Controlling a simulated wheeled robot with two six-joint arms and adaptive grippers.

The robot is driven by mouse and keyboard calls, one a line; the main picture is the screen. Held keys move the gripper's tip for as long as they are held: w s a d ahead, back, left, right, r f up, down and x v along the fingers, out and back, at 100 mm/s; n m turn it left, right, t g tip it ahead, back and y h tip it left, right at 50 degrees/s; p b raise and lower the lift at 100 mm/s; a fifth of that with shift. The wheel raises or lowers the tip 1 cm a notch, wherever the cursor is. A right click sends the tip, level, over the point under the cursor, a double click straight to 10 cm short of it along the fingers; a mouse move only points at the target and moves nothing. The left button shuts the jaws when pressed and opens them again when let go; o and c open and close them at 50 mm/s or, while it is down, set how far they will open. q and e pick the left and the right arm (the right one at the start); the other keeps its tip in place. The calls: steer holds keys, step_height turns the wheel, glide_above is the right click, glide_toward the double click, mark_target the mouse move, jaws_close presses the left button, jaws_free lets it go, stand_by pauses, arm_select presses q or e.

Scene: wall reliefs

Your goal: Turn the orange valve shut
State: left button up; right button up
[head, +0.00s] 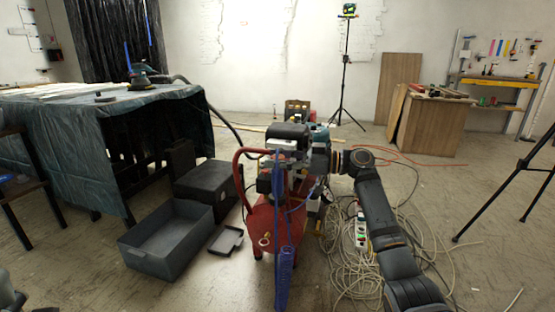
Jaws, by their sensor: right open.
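No orange valve can be made out for certain. A red air compressor (262,222) with a curved red handle stands on the floor in the middle of the head view. A blue coiled hose (286,270) hangs down in front of it. My right arm comes in from the lower right, and its gripper (283,146) points left, over or in front of the compressor's top. Its jaws are open, but the fingers blend with the dark machine parts, so contact cannot be told. A small pale-orange ring (264,240) shows low on the compressor.
A grey open bin (165,245), a small tray (226,240) and a black case (207,184) lie left of the compressor. A cloth-covered table (60,125) stands at the left. Tangled cables (345,262) cover the floor at right, beside a tripod leg (500,190).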

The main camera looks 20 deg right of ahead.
steer(key=shift+d, duration=0.1)
steer(key=v, duration=1.1)
steer(key=shift+s+d, duration=0.2)
steer(key=shift+d, duration=0.15)
